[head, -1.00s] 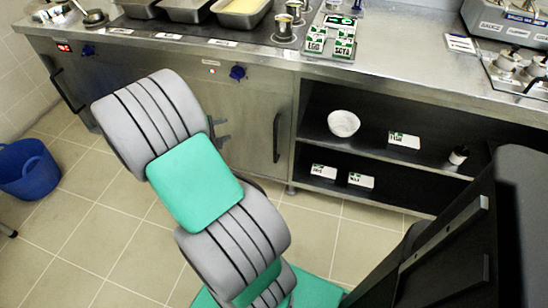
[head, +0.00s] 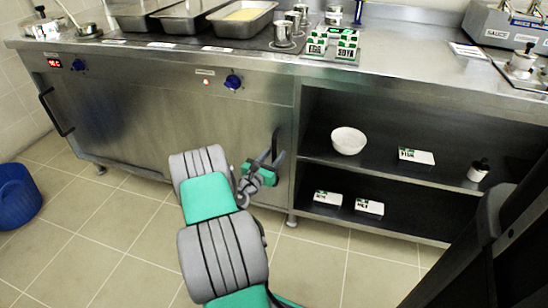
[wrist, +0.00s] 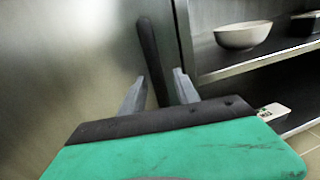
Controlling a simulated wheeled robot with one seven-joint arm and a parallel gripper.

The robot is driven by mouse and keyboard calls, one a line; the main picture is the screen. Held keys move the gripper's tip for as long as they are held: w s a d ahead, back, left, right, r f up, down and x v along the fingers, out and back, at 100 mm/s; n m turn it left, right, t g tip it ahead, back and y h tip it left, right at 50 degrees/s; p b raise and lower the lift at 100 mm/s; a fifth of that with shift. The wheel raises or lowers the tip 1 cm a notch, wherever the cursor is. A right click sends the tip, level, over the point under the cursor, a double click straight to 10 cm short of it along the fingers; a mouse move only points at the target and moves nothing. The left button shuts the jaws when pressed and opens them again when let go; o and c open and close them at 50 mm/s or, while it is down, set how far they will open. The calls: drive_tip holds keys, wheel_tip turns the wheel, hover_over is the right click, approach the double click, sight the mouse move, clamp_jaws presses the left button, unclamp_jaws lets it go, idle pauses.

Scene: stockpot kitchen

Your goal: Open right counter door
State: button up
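The right counter door (head: 235,120) is a steel panel below the right blue knob, and it looks shut. Its black upright handle (head: 277,142) is near the door's right edge. My gripper (head: 267,166) is at the lower part of this handle in the head view. In the wrist view my gripper (wrist: 159,92) is open, with one grey finger on each side of the handle (wrist: 150,55). The handle's lower end is hidden behind the gripper body. I cannot tell whether the fingers touch it.
A blue bucket (head: 18,196) stands at far left. Tiled floor before the counter is clear.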

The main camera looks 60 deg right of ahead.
clamp_jaws()
idle(0.3)
idle(1.1)
